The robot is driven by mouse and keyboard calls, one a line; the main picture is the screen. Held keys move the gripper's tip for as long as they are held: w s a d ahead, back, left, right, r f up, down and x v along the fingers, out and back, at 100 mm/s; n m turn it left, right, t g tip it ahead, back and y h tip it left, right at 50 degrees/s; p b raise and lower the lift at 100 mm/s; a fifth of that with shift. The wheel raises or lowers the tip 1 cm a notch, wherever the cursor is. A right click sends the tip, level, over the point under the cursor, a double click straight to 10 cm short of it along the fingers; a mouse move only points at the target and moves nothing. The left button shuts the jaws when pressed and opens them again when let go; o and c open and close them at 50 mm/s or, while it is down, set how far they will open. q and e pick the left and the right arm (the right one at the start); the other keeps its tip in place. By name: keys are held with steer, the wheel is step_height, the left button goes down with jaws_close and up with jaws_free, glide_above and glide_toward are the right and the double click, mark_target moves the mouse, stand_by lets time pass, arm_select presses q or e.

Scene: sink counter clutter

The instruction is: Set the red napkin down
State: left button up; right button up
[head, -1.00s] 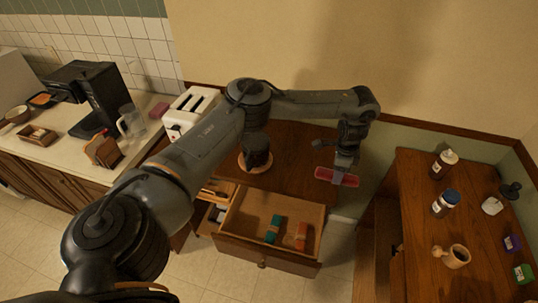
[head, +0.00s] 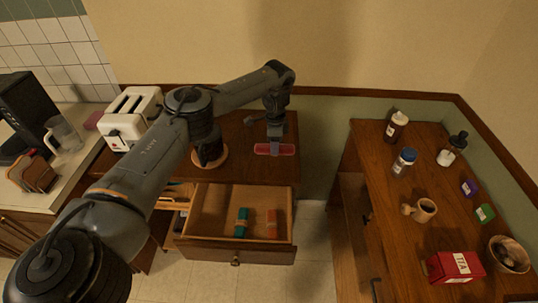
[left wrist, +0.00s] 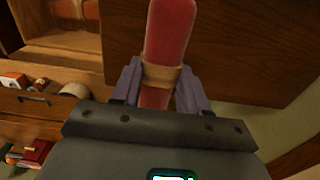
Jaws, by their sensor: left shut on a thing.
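The red napkin is a rolled bundle with a tan band. In the head view the napkin (head: 289,150) is at the right part of the brown cabinet top (head: 240,170). My left gripper (head: 275,146) is shut on it from above. In the left wrist view the napkin (left wrist: 169,30) runs lengthwise between the fingers of my left gripper (left wrist: 160,85), which close at its band. I cannot tell whether the napkin touches the wood. My right gripper is not in view.
An open drawer (head: 236,250) below holds a green roll (head: 241,223) and an orange roll (head: 271,224). A white toaster (head: 133,120) stands left. A gap separates cabinet and table.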

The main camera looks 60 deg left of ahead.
arm_select(q)
steer(key=shift+s+a+f+b, duration=0.2)
steer(key=shift+a+f, duration=0.25)
steer(key=shift+a, duration=0.15)
steer(key=shift+s+a+f+b, duration=0.2)
steer(key=shift+a+f, duration=0.2)
steer(key=shift+a, duration=0.15)
step_height(320, 180, down, 3)
steer(key=shift+f+b, duration=0.15)
steer(key=shift+b, duration=0.3)
steer(key=shift+f, duration=0.2)
steer(key=shift+f, duration=0.15)
steer(key=o, duration=1.1)
steer(key=shift+c, duration=0.2)
